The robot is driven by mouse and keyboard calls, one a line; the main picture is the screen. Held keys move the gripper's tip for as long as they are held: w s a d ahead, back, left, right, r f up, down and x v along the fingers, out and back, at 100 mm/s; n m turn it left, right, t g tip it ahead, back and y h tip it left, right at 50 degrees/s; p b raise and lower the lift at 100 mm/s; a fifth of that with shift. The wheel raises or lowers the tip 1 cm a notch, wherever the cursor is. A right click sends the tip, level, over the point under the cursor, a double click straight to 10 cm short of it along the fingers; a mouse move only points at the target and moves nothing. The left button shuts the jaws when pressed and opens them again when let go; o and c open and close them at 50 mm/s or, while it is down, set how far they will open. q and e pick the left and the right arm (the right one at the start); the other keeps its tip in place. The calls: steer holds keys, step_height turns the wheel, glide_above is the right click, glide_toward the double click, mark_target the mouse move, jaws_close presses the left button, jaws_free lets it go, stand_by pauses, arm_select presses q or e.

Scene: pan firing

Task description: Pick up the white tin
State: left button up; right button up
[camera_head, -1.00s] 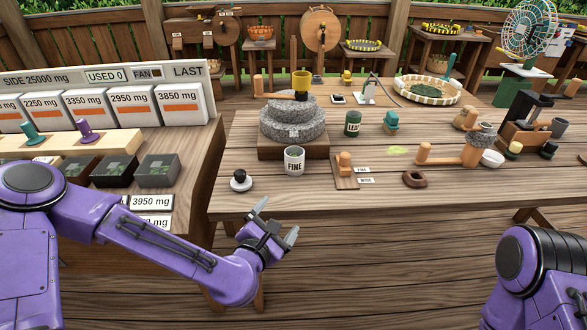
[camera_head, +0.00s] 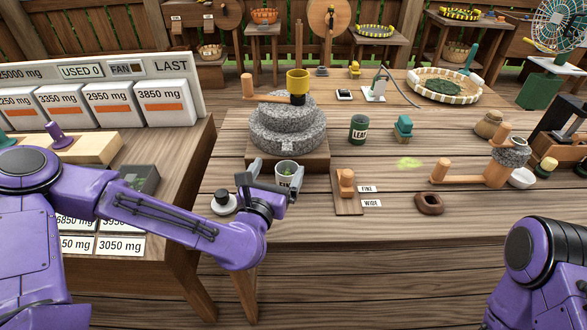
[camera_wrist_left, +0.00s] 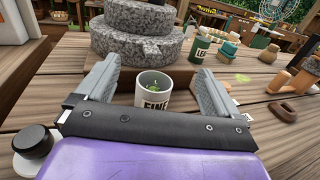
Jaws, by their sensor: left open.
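The white tin (camera_head: 288,175), marked FINE, stands upright on the wooden table in front of the stone mill (camera_head: 286,130). It holds some green bits. My left gripper (camera_head: 274,174) is open, with its fingers reaching toward the tin. In the left wrist view, the tin (camera_wrist_left: 153,92) stands between and just ahead of the open fingers of the left gripper (camera_wrist_left: 158,95), with a gap on both sides. The gripper partly hides the tin's lower part in both views. My right gripper is out of view; only part of that arm shows at the lower right.
A white lid with a black knob (camera_head: 222,201) lies left of the tin. A wooden slider board (camera_head: 347,199) stands to its right, with a brown ring (camera_head: 429,204) farther right. A green LEAF tin (camera_head: 358,129) is behind. The table's front edge is clear.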

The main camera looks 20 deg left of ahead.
mark_target(284, 183)
arm_select(q)
steer(key=f, duration=0.7)
steer(key=shift+s+f, duration=0.35)
steer(key=w+p, duration=0.2)
steer(key=w, duration=0.5)
steer(key=shift+w+r, duration=0.1)
steer(key=shift+w, duration=0.3)
steer(key=c, duration=1.1)
